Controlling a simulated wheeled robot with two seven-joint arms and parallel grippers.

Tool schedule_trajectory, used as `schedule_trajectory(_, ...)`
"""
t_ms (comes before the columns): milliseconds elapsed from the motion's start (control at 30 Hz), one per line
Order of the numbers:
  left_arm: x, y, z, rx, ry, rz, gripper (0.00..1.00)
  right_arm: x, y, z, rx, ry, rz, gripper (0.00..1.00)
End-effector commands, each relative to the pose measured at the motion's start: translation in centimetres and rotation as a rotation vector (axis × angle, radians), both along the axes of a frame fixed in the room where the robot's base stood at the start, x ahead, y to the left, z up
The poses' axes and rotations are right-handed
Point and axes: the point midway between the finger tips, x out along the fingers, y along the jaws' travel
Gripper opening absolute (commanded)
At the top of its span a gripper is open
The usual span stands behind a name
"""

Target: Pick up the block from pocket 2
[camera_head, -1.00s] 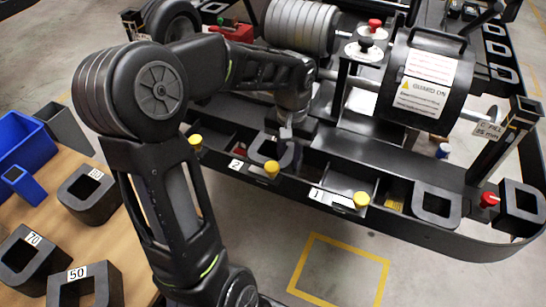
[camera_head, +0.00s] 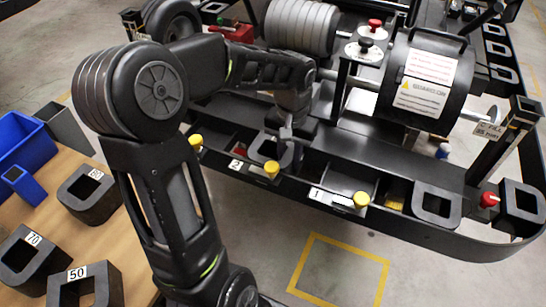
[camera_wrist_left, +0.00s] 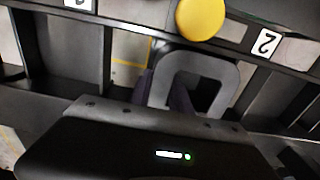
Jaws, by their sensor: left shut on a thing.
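The block (camera_head: 256,151) is a dark grey, ring-like piece with a hole. It sits at pocket 2, behind the front rail with the white "2" label (camera_head: 238,164). My left gripper (camera_head: 286,137) comes down from above at the block's right side and is shut on its wall. In the left wrist view the block (camera_wrist_left: 229,75) shows as a rounded loop, and the fingers (camera_wrist_left: 178,97) are at its near side, partly hidden by the gripper body. I cannot tell whether the block is clear of the pocket floor. My right gripper is not in view.
Yellow knobs (camera_head: 271,169) stand along the front rail. Pocket 1 (camera_head: 350,182) looks empty. Another grey block (camera_head: 437,204) sits further right. A roller and a guard drum (camera_head: 425,80) stand behind. A wooden table (camera_head: 62,205) at left holds blocks and blue bins.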

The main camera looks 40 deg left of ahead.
Motion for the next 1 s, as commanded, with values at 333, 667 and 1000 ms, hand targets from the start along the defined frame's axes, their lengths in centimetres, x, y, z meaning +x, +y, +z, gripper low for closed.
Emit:
schedule_trajectory(333, 0.0, 0.0, 0.3, 0.001, -0.002, 0.0, 0.0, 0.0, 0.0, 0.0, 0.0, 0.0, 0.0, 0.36)
schedule_trajectory(667, 0.1, 0.0, 3.1, 0.002, -0.005, 0.0, 0.0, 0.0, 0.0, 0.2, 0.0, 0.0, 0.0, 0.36)
schedule_trajectory(1000, 0.1, 0.0, 9.6, 0.001, -0.007, -0.001, 0.0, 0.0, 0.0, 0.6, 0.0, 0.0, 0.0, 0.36)
